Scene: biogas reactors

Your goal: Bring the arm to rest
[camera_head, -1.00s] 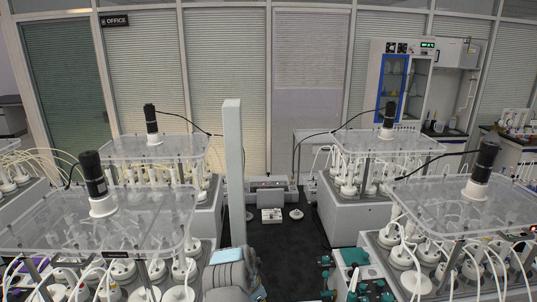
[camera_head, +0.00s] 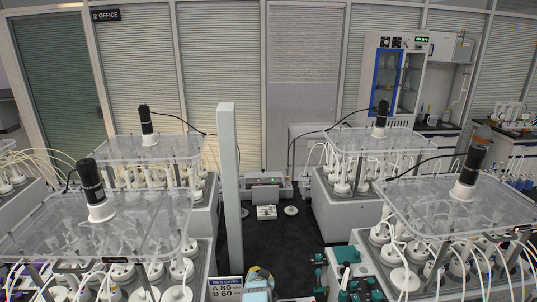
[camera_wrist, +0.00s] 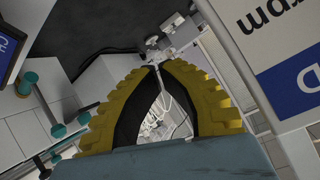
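My gripper (camera_head: 259,272) shows at the bottom middle of the head view, low in the aisle between the reactor benches, with only a little of its yellow and grey parts in frame. In the wrist view my gripper (camera_wrist: 157,66) has two ribbed yellow fingers that curve together, their tips meeting or nearly so. A gap between the fingers shows only background, and nothing is seen held. Most of my arm is outside the head view.
A run card (camera_head: 225,288) reading A 80, B 60 stands beside my gripper. Reactor benches with clear lids (camera_head: 95,222) (camera_head: 465,205) flank the aisle. Green-knobbed equipment (camera_head: 345,275) is right of my gripper.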

